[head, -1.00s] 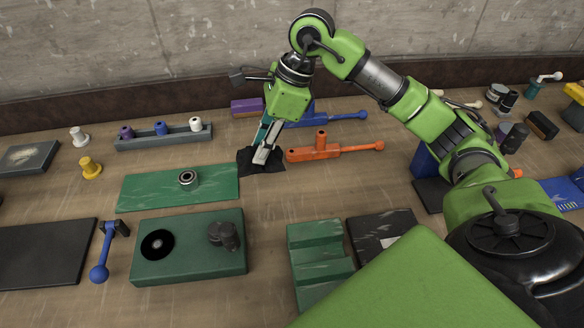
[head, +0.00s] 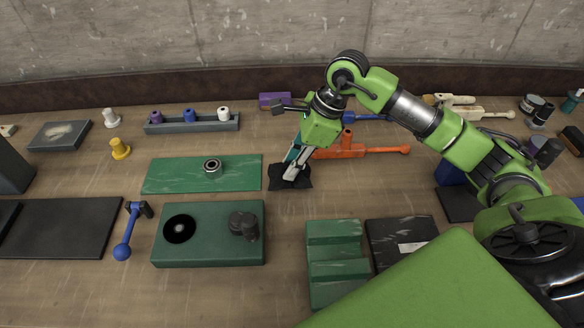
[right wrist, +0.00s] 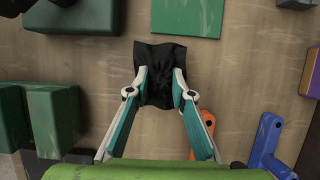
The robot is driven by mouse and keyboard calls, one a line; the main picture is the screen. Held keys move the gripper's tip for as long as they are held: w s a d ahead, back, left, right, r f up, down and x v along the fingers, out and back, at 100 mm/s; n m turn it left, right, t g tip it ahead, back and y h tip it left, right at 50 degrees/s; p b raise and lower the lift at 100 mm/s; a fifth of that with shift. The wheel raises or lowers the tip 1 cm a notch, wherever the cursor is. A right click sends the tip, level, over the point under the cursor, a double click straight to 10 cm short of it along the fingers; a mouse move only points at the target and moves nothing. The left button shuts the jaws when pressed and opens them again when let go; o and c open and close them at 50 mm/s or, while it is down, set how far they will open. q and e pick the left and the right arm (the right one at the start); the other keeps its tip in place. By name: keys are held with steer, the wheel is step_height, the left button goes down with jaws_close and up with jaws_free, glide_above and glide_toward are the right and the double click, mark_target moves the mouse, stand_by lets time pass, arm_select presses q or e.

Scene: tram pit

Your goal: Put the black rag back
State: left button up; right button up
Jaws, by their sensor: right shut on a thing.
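The black rag (head: 278,182) is a dark, crumpled cloth to the right of the green mat (head: 180,176) in the head view. My right gripper (head: 291,174) is over it with its fingers down, shut on the rag. In the right wrist view, the black rag (right wrist: 160,58) spreads out between and beyond the fingertips of my right gripper (right wrist: 160,82). Whether the rag is clear of the tabletop I cannot tell. My left gripper is not in view.
An orange tool (head: 350,152) lies just right of my right gripper. A green box (head: 208,250) and a stepped green block (head: 335,265) stand in front. A grey rack with knobs (head: 190,124) is behind left. Bare wood lies between the mat and the stepped block.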

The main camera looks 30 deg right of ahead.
step_height(320, 180, down, 2)
steer(key=shift+f, duration=0.1)
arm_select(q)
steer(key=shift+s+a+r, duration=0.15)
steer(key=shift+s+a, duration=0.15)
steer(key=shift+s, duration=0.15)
arm_select(e)
steer(key=shift+f, duration=0.3)
steer(key=o, duration=1)
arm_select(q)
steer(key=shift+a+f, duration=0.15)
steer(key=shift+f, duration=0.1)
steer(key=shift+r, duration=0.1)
arm_select(e)
steer(key=shift+r, duration=0.1)
